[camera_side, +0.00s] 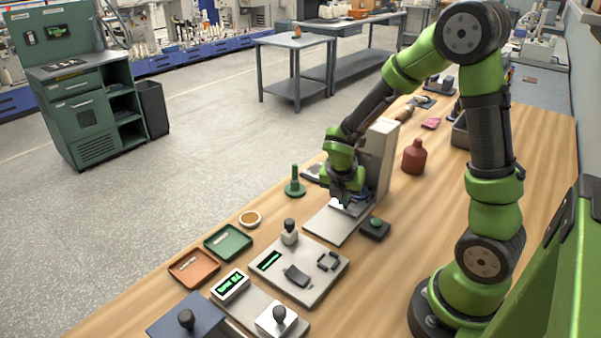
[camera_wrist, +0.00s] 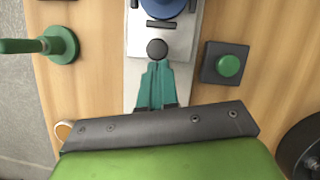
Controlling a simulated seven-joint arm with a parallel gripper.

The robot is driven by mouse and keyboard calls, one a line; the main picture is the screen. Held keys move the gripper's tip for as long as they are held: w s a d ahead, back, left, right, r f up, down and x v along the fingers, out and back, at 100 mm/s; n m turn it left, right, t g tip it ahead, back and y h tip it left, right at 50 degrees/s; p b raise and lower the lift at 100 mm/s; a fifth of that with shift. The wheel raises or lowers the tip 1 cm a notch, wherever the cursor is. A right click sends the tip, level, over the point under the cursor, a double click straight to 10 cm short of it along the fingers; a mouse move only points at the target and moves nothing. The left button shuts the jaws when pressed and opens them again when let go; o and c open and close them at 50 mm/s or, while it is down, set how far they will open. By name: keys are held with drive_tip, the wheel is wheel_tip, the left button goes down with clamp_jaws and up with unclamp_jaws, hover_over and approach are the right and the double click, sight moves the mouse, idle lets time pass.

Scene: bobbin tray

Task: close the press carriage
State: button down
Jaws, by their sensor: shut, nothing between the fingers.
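The press (camera_side: 382,150) is a pale upright block with a flat light base plate (camera_side: 333,222) in front of it. In the wrist view, the press carriage (camera_wrist: 178,46) is a light plate on the pale track (camera_wrist: 133,85), with a dark round knob and part of a blue disc on it. The side view shows the carriage partly hidden by my gripper (camera_side: 345,200). My gripper, with teal fingers (camera_wrist: 157,68), is shut and empty. Its tips are right at the near side of the knob; I cannot tell whether they touch it.
A dark box with a green button (camera_wrist: 228,65) stands right of the track. A green post on a round base (camera_side: 294,187) stands to the left. A red bottle (camera_side: 414,157) is behind on the right. A pale panel with fittings (camera_side: 300,272) lies in front.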

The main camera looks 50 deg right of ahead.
sight(352, 201)
drive_tip(key=shift+d, duration=1.8)
drive_tip(key=shift+s, duration=0.1)
drive_tip(key=shift+a, duration=0.1)
drive_tip(key=a, duration=0.4)
drive_tip(key=shift+s, duration=0.4)
drive_tip(key=s+a+r+m+t+y, duration=0.3)
drive_tip(key=a+r+m, duration=0.4)
drive_tip(key=m, duration=0.5)
drive_tip(key=s+a+r+m+t+y, duration=0.3)
drive_tip(key=s+a+r+m, duration=0.2)
drive_tip(key=r+m, duration=0.7)
drive_tip(key=a+m, duration=0.1)
drive_tip(key=a, duration=0.1)
drive_tip(key=shift+a+r, duration=0.15)
drive_tip(key=shift+a, duration=0.25)
